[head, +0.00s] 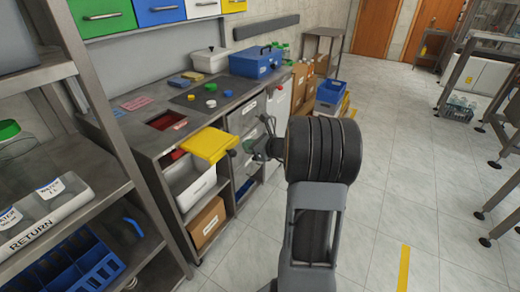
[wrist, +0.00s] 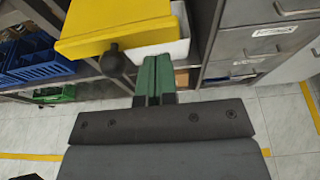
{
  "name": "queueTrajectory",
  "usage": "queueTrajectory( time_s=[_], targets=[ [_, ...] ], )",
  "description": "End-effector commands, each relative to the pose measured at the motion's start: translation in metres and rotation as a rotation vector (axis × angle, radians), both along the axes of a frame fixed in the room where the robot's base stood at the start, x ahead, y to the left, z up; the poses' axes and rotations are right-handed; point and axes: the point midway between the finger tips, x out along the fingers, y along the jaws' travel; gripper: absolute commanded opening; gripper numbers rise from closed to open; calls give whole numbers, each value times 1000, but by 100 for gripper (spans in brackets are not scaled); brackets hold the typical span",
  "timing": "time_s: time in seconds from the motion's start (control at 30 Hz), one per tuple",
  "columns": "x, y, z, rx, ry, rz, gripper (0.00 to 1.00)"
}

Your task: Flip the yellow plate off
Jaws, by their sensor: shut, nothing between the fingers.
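The yellow plate (head: 209,144) lies flat over the top of a white bin (head: 195,190) at the counter's front. It also shows at the top of the wrist view (wrist: 115,22), above the white bin's wall (wrist: 178,50). A dark round knob (wrist: 113,58) stands at the plate's near edge. My gripper (head: 247,146) is just right of the plate in the head view. In the wrist view its green fingers (wrist: 152,78) are shut and empty, close beside the knob and below the plate's edge. I cannot tell if they touch the plate.
The steel counter (head: 135,127) holds a red-lined opening (head: 166,121), a dark mat with several coloured caps, and a blue toolbox (head: 255,61). Grey drawers (head: 243,115) stand right of the bin. A shelf rack (head: 75,170) is at left.

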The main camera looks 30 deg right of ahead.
Motion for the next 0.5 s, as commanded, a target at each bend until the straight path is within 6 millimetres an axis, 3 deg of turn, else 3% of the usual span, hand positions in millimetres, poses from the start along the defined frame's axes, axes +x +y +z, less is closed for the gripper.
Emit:
queueTrajectory(
  time_s=[0.2,0.5],
  targets=[
    [21,10,0,0,0,1,0],
    [28,13,1,0,-1,0,0]
  ],
)
